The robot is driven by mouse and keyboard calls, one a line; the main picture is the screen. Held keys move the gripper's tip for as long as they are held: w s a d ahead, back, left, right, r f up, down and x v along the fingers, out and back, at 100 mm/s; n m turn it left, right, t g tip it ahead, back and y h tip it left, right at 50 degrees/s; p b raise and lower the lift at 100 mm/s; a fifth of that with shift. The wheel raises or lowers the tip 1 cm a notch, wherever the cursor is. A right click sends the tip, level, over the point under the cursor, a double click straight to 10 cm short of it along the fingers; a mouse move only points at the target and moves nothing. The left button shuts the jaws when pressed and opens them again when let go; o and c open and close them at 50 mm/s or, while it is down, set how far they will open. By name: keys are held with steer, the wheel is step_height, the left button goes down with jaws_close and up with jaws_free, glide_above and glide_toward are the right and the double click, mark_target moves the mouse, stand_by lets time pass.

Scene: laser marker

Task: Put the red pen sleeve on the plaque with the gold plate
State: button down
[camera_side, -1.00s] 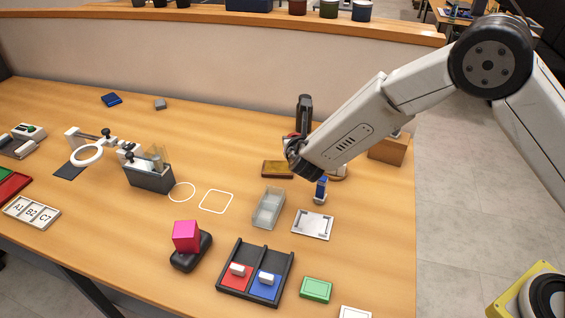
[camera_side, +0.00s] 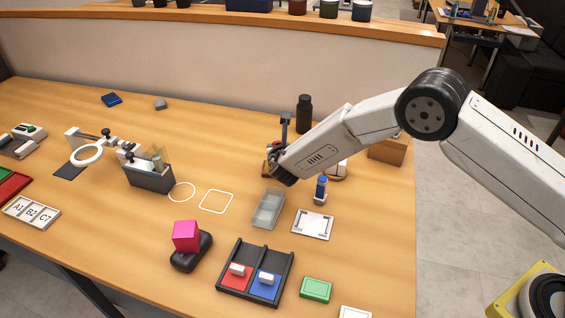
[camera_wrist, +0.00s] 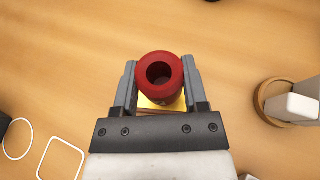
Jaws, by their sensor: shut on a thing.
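The red pen sleeve (camera_wrist: 161,93) is a short tube with its round open end facing the camera in the wrist view. My gripper (camera_wrist: 159,68) is shut on it, one finger on each side. The gold plate (camera_wrist: 145,103) of the plaque shows just beneath the sleeve, mostly covered by it and the fingers. I cannot tell whether the sleeve touches the plate. In the side view my gripper (camera_side: 273,158) is over the plaque's place, and the arm hides most of the plaque and sleeve.
A black bottle (camera_side: 304,112) stands behind my gripper. A small blue-topped item (camera_side: 321,188), a clear tray (camera_side: 268,208) and a white square plate (camera_side: 313,224) lie in front. A round wooden base (camera_wrist: 268,100) with a white piece is to the right in the wrist view.

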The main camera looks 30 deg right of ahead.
steer(key=shift+w+f, duration=0.25)
steer(key=shift+f, duration=1.55)
steer(key=shift+f, duration=0.15)
steer(key=shift+c, duration=0.5)
jaws_free()
steer(key=shift+s+a+r, duration=0.35)
steer(key=shift+s+r, duration=0.1)
steer(key=shift+s, duration=0.1)
steer(key=v, duration=1)
steer(key=shift+s+a, duration=0.1)
steer(key=shift+s, duration=0.25)
